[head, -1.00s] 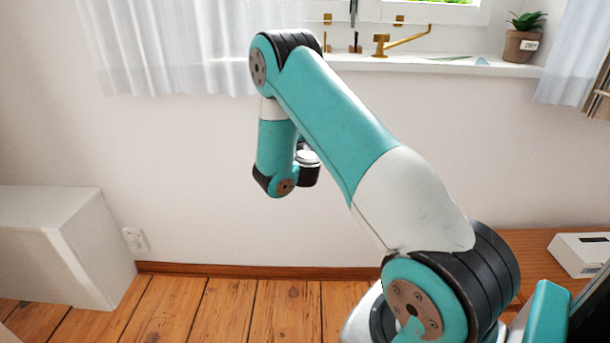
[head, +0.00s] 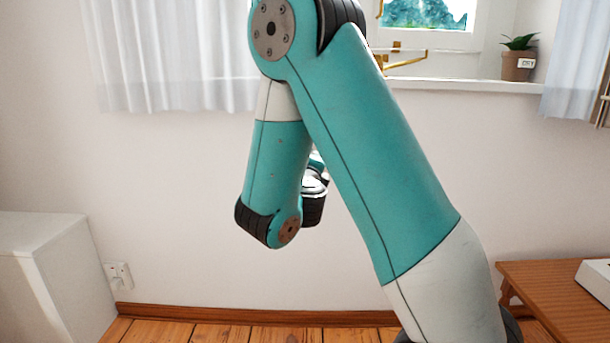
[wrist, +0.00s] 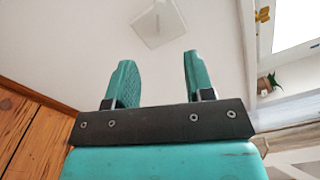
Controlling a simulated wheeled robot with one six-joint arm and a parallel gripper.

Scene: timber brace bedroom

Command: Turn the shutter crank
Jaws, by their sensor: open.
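In the wrist view, a pale square plate (wrist: 158,22) lies on the white wall beyond my fingertips. A thin raised part shows on it, but it is too small and pale to tell whether this is the crank. My gripper (wrist: 158,68) is open and empty, its two teal fingers apart and pointing toward the plate without visible contact. In the head view, my arm hides the gripper fingers and the wall behind them. A brass arm (head: 405,62) shows at the window above the sill, partly behind my arm; I cannot tell what it works.
A potted plant (head: 518,60) stands on the window sill (head: 480,86), between white curtains. A white cabinet (head: 45,270) is at the left. A wooden bench (head: 545,290) with a white box (head: 597,275) is at the right.

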